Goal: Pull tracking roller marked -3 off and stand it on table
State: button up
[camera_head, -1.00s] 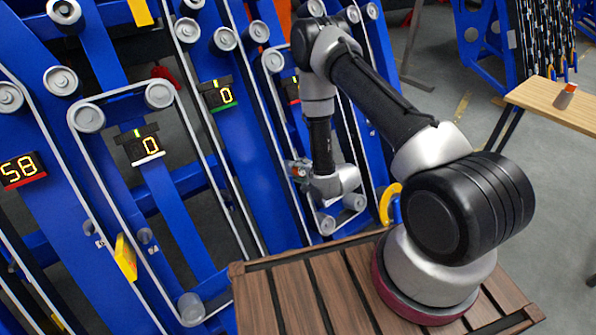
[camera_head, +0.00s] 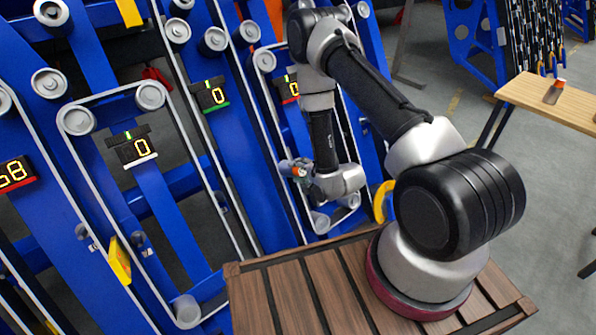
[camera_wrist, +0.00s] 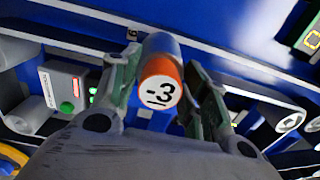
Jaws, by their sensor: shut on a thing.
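The tracking roller (camera_wrist: 161,88) marked -3 shows in the wrist view as a blue-grey cylinder with an orange rim and a white end face. My gripper (camera_wrist: 158,100) is shut on it, with a finger on each side. Its marked end faces the wrist camera, and its far end points toward a blue beam. I cannot tell whether it is still on its axle. In the head view my gripper (camera_head: 294,170) is small beside the blue chassis (camera_head: 262,180). The wooden table (camera_head: 545,98) stands apart at the right.
An orange-and-grey object (camera_head: 554,92) stands on the table. Belts run over several grey rollers, such as one at upper left (camera_head: 49,83). Number displays (camera_head: 136,148) hang on the chassis. A grey box with a green button (camera_wrist: 66,90) is left of my gripper.

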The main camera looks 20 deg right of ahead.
jog(key=shift+v, duration=1.4)
